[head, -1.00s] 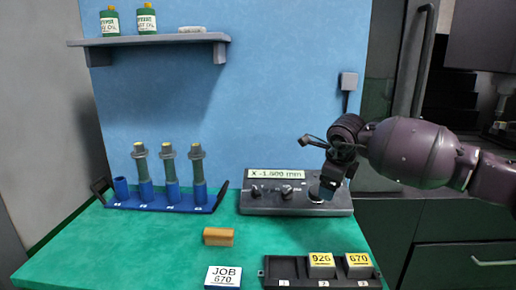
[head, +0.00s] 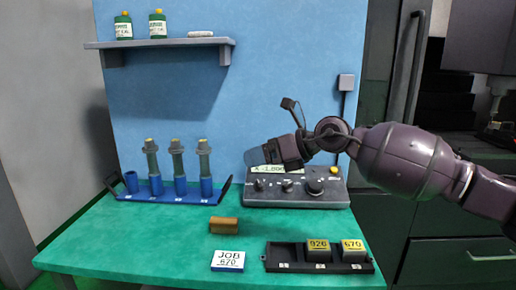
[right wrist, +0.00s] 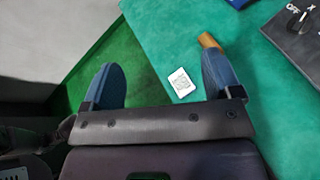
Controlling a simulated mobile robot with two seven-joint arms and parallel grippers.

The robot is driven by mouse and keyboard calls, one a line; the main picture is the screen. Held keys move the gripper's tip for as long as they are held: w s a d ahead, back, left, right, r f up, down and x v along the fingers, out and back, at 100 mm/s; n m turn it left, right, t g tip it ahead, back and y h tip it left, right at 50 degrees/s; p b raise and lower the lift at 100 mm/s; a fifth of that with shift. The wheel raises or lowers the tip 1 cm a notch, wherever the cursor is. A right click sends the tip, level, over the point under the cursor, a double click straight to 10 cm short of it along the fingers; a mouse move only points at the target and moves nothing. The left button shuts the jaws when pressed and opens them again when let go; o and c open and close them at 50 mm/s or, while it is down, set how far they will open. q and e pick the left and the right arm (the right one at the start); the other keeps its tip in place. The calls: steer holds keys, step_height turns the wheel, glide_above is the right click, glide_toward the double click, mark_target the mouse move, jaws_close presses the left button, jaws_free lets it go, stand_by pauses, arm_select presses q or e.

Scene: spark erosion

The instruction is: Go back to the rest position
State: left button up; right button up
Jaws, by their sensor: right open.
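My right gripper (head: 258,156) is in front of the control box (head: 298,196) in the head view, above its display (head: 268,170), and covers part of the readout. In the right wrist view, my right gripper (right wrist: 158,85) has its two blue fingers spread wide, with nothing between them. It is above the table, clear of everything. My left gripper is not in the head view.
The green table (head: 130,240) carries a blue rack (head: 168,190) with several holders, a wooden block (head: 224,225), a JOB 670 card (head: 228,261), and a black tray (head: 283,257) with blocks 920 and 670. A shelf (head: 160,43) hangs behind. The table's front left is clear.

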steer(key=s+a+m+t+y, duration=0.2)
steer(key=s+m+t+y, duration=0.35)
steer(key=m, duration=0.65)
steer(key=s+d+f+m+t+h+p, duration=0.1)
steer(key=s+d+f+m+t+h, duration=0.2)
steer(key=d+f+m+h, duration=0.6)
steer(key=s+d+f+m+t+h+p, duration=0.1)
steer(key=s+d+f+m+t+h, duration=0.25)
steer(key=f+m, duration=0.85)
arm_select(q)
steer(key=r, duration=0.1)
steer(key=p, duration=0.1)
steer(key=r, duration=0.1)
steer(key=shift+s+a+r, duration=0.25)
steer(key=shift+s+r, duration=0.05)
arm_select(e)
steer(key=s+d+f+m+g+h, duration=0.1)
steer(key=s+d+f+m+g, duration=0.1)
steer(key=s+d+f+m, duration=0.2)
steer(key=s+d+f+m+g+h, duration=0.1)
steer(key=s+d+f+m, duration=0.3)
steer(key=s+f, duration=0.6)
steer(key=s+d+f+m+g+h, duration=0.2)
steer(key=s+d+f, duration=0.5)
steer(key=s, duration=0.7)
steer(key=shift+s+d+m+g+h, duration=0.35)
steer(key=shift+m+h, duration=0.35)
steer(key=shift+m, duration=0.3)
